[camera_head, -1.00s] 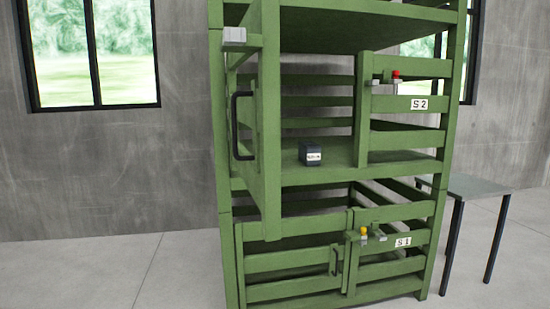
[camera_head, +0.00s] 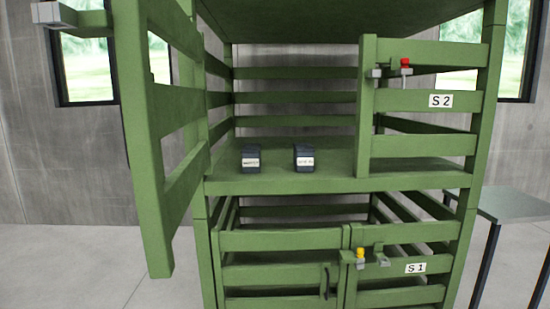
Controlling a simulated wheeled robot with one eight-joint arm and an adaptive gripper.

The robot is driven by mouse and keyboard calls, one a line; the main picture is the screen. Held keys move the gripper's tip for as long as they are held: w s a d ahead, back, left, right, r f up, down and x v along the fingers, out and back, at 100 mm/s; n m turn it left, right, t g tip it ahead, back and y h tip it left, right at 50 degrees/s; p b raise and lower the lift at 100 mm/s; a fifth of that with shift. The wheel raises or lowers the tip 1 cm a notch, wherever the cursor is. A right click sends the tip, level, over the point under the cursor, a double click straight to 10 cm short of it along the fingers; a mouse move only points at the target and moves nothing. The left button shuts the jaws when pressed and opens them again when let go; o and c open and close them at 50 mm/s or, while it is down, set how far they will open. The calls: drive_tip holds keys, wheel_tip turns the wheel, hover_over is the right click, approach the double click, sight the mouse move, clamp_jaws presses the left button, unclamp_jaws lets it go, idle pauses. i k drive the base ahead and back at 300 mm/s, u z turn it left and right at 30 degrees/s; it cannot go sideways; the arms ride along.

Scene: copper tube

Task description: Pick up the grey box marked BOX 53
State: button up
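Two small dark grey boxes stand side by side on the S2 shelf of the green rack, behind the open door. The left box (camera_head: 251,158) and the right box (camera_head: 304,157) each carry a white label on the front. The label print is too small to read, so I cannot tell which is BOX 53. They stand apart, near the shelf's front edge. My gripper is not in view.
The S2 door (camera_head: 160,140) of the green rack (camera_head: 425,182) stands open toward me on the left. The S1 door (camera_head: 280,272) below is shut. A fixed slatted panel (camera_head: 425,100) covers the right of S2. A grey table (camera_head: 510,204) stands at right.

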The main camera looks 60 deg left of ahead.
sight(251, 153)
drive_tip(key=i, duration=1.75)
drive_tip(key=u, duration=3.35)
drive_tip(key=i, duration=1.25)
drive_tip(key=z, duration=0.05)
